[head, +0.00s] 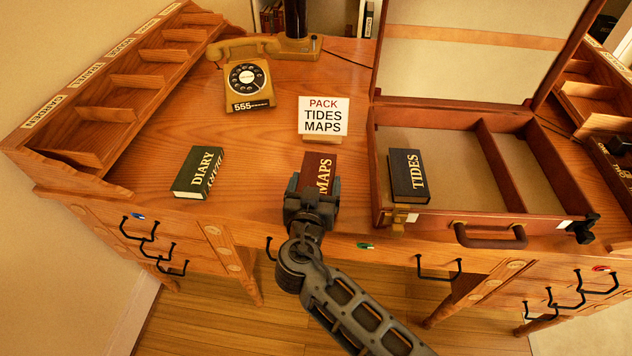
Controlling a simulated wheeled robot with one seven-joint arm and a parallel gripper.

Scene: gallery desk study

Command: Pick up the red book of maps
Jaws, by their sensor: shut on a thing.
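The red book of maps (320,164) is on the wooden desk near its front edge, with "MAPS" in pale letters on its cover. My gripper (314,190) reaches over the front edge from below and is shut on the near part of this book. The gripper hides the book's near end. I cannot tell whether the book is lifted off the desk.
A dark green diary (198,172) lies to the left. An open case (455,209) on the right holds the dark tides book (407,176). A sign (323,117) reading "PACK TIDES MAPS" stands behind the maps book. A telephone (247,80) stands farther back.

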